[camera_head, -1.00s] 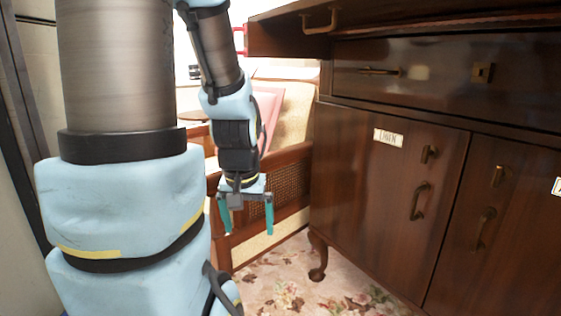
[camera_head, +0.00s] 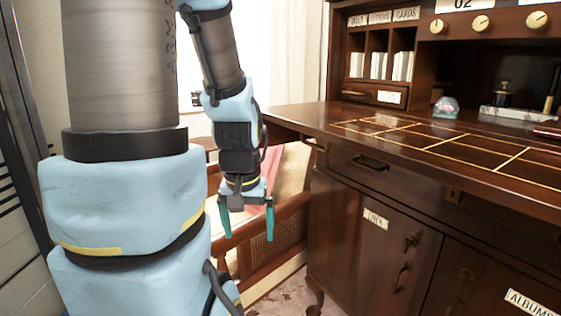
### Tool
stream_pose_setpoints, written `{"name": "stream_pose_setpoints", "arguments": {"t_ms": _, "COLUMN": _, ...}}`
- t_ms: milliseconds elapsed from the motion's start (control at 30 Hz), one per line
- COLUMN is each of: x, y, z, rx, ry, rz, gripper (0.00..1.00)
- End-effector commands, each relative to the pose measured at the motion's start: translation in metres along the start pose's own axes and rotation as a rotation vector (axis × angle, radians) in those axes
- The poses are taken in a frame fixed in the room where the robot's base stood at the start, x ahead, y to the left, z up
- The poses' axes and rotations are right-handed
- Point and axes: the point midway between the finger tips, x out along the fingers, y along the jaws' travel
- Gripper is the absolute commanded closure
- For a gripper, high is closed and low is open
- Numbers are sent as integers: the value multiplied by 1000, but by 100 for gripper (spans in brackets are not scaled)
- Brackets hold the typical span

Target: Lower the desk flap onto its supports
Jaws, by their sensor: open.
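The desk flap (camera_head: 415,150) is a dark glossy wooden panel with gold inlaid lines. It lies about level above the drawer front, and I cannot tell whether it rests on its supports. A brass handle (camera_head: 315,145) shows just under its left end; I cannot tell whether it belongs to a support. My gripper (camera_head: 245,225) has two teal fingers, spread apart and pointing down with nothing between them. It hangs left of the desk, apart from it and below the flap's level.
Cubbyholes (camera_head: 380,62), knobs (camera_head: 481,22) and a small glassy object (camera_head: 446,107) are at the desk's back. A drawer handle (camera_head: 371,163) and labelled cabinet doors (camera_head: 358,240) are below. A wooden chair with cane panels (camera_head: 272,246) stands behind my gripper, close to the desk.

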Motion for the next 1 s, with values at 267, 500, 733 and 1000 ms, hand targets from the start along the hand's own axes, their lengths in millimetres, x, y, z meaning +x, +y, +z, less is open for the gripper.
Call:
{"name": "stream_pose_setpoints", "arguments": {"t_ms": 267, "x": -82, "y": 1, "z": -11, "rx": 0, "ry": -17, "rz": 1, "gripper": 0}}
{"name": "stream_pose_setpoints", "arguments": {"t_ms": 500, "x": -122, "y": 1, "z": -15, "rx": 0, "ry": -28, "rz": 1, "gripper": 0}}
{"name": "stream_pose_setpoints", "arguments": {"t_ms": 733, "x": -130, "y": 2, "z": -16, "rx": 0, "ry": -32, "rz": 1, "gripper": 0}}
{"name": "stream_pose_setpoints", "arguments": {"t_ms": 1000, "x": -129, "y": 1, "z": -16, "rx": 0, "ry": -31, "rz": 1, "gripper": 0}}
